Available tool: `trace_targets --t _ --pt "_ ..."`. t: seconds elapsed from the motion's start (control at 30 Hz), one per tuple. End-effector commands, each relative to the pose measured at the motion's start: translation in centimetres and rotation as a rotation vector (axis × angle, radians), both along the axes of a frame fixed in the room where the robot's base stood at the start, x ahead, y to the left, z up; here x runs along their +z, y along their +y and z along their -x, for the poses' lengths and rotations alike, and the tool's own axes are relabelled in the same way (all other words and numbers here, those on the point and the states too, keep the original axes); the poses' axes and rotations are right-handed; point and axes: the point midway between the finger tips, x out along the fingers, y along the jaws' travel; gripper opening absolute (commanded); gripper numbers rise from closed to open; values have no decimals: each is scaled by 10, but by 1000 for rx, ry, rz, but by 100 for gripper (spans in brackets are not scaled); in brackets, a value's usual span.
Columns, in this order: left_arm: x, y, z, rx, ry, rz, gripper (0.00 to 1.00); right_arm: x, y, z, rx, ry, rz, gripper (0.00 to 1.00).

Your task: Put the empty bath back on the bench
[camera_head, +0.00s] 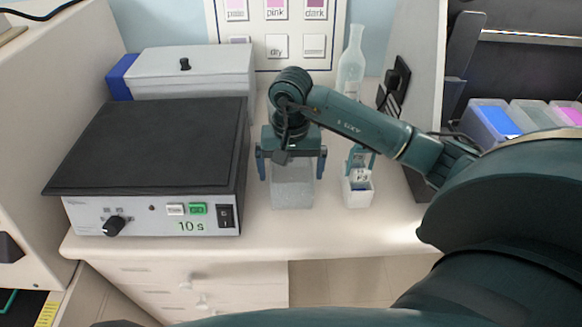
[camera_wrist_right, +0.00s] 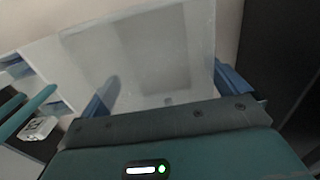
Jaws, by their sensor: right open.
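The empty bath (camera_head: 292,190), a translucent pale box, appears to stand upright on the white bench (camera_head: 330,222) near its front edge. It also shows in the wrist view (camera_wrist_right: 150,60), looking empty. My right gripper (camera_head: 291,166) is above the bath, pointing down, with one blue finger on each side. It is open, and the fingers look apart from the walls in the head view. The gripper body hides the bath's upper rim there. My left gripper is not in view.
A small white holder (camera_head: 357,192) with a labelled blue-topped piece stands just right of the bath. A hotplate (camera_head: 150,145) is at left, a grey box (camera_head: 195,75) behind it. A clear bottle (camera_head: 351,65) stands at the back. Coloured baths (camera_head: 490,122) are far right.

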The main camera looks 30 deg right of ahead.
Motion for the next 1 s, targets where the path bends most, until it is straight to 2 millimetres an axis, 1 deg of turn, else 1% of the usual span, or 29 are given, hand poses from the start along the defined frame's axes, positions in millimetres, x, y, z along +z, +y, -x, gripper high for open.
trace_targets --t 0.03,0.17,0.2,0.4,0.43,0.53,0.57,0.73,1.0 --pt "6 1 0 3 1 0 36 7 0 0 0 -1 -1 100" --pt "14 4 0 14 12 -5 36 32 -1 -1 -1 -4 1 100" --pt "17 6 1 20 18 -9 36 41 -1 -1 -2 -5 2 100" --pt "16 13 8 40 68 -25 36 86 -1 -1 -1 -3 2 100" --pt "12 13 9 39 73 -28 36 89 -1 -1 0 -3 1 100" --pt "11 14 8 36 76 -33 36 104 0 -1 -1 -2 0 100" --pt "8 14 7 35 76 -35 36 106 0 -1 -1 -3 1 100" --pt "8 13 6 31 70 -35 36 120 0 0 0 -1 1 100" --pt "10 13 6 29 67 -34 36 122 0 0 -1 1 -1 100"
